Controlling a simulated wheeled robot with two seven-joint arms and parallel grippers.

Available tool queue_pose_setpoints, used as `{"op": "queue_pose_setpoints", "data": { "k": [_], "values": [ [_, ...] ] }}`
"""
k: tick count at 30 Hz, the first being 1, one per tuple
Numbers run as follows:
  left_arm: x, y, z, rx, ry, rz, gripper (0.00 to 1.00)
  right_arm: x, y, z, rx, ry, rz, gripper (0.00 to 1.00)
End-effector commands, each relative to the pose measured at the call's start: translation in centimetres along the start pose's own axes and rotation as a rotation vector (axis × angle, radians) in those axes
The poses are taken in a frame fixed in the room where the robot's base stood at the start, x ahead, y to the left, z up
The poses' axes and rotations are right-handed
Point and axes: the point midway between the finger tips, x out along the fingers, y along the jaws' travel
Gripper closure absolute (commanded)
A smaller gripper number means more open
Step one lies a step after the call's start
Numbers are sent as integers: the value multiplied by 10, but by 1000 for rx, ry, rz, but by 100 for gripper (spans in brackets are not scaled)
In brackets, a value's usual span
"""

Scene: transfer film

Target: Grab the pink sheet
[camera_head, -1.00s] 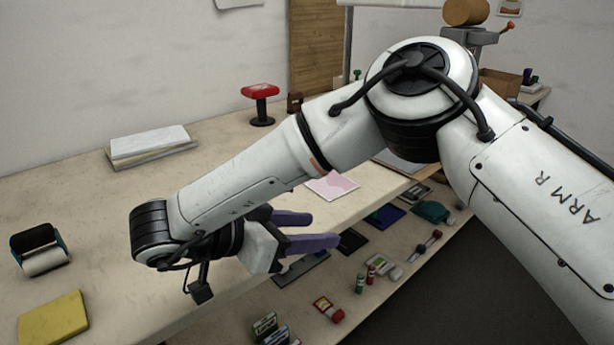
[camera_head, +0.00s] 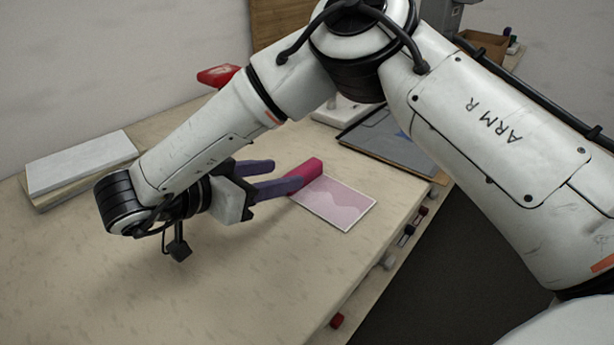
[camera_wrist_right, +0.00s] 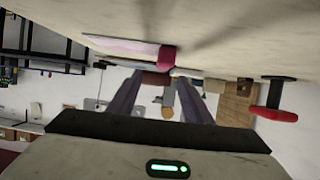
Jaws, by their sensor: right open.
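The pink sheet (camera_head: 340,204), pale with a darker wavy pink pattern and a light border, lies flat near the table's right edge. A magenta block-like piece (camera_head: 308,171) is at its upper left edge; I cannot tell whether it is joined to the sheet. My right gripper (camera_head: 287,175) is open, its two purple fingers pointing right toward the magenta piece, one tip overlapping it in the head view. Contact is unclear. In the right wrist view, the sheet (camera_wrist_right: 122,47) and magenta piece (camera_wrist_right: 167,57) show beyond the fingers (camera_wrist_right: 163,78). My left gripper is out of view.
A stack of white and tan slabs (camera_head: 80,165) lies at the back left. A red-topped object (camera_head: 217,75) stands behind my right arm. A dark grey flat board (camera_head: 390,140) lies beyond the sheet. The front of the table is clear.

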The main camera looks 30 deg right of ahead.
Motion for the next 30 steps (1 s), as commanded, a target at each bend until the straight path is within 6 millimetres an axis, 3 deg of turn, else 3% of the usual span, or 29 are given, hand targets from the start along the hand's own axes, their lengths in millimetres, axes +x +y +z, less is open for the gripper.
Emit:
{"op": "queue_pose_setpoints", "data": {
  "k": [8, 18, 25, 30],
  "values": [
    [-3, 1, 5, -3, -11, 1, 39, 21, -1, 1, -1, -1, 0, 55],
    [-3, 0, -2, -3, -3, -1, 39, 65, -6, 3, -1, 0, 1, 55],
    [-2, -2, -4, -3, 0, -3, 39, 67, -7, 4, -1, 0, -2, 55],
    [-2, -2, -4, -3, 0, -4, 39, 67, -7, 4, -1, 0, -1, 83]
  ]
}}
